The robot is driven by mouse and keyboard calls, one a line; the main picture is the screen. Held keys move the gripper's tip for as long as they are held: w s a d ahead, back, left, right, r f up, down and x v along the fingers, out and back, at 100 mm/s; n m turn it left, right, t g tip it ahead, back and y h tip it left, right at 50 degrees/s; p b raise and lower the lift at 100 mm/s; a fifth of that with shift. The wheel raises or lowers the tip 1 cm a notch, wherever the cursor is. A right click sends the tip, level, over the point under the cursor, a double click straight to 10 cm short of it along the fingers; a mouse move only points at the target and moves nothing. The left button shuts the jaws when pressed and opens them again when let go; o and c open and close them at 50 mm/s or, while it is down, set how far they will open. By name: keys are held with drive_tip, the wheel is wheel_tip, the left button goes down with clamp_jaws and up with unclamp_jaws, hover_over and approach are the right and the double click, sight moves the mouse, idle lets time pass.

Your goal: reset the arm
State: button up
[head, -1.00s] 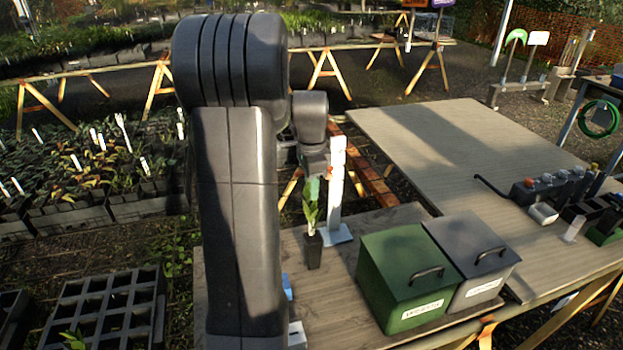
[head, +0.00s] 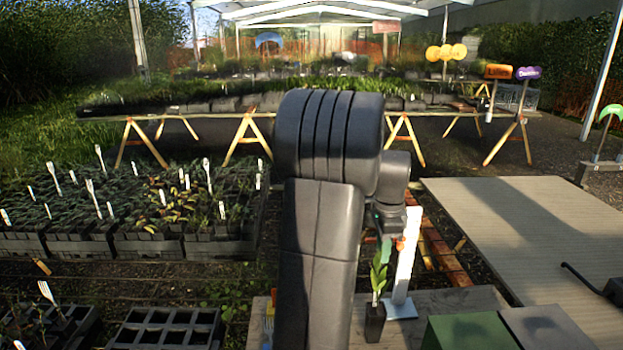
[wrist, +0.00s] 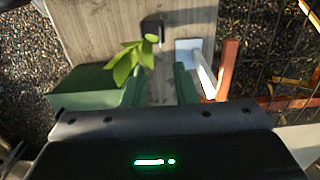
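My arm rises through the middle of the head view and hides part of the bench. My gripper (head: 386,243) shows in the head view just above a leafy seedling (head: 379,272), beside a white upright post (head: 405,262). In the wrist view my gripper (wrist: 159,84) has its two green fingers apart, with bare bench between them and nothing held. The seedling (wrist: 128,62) shows ahead of the fingers in its black pot (wrist: 152,26). The white post (wrist: 203,72) is just right of the right finger.
A green box (head: 470,333) and a grey box (head: 548,328) stand on the bench right of the pot. A wide tabletop (head: 530,220) lies beyond at right. Plant trays (head: 150,245) fill the ground at left. A reddish post (wrist: 228,68) shows in the wrist view.

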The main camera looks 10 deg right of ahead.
sight(378, 288)
wheel_tip(378, 288, down, 13)
drive_tip(key=shift+f+p, duration=0.1)
drive_tip(key=shift+p, duration=0.35)
drive_tip(key=shift+r, duration=0.25)
wheel_tip(378, 288, up, 14)
drive_tip(key=b, duration=0.1)
wheel_tip(378, 288, down, 14)
drive_tip(key=shift+f+p, duration=0.25)
drive_tip(key=shift+p, duration=0.2)
wheel_tip(378, 288, up, 9)
drive_tip(key=p, duration=0.6)
drive_tip(key=shift+f, duration=0.15)
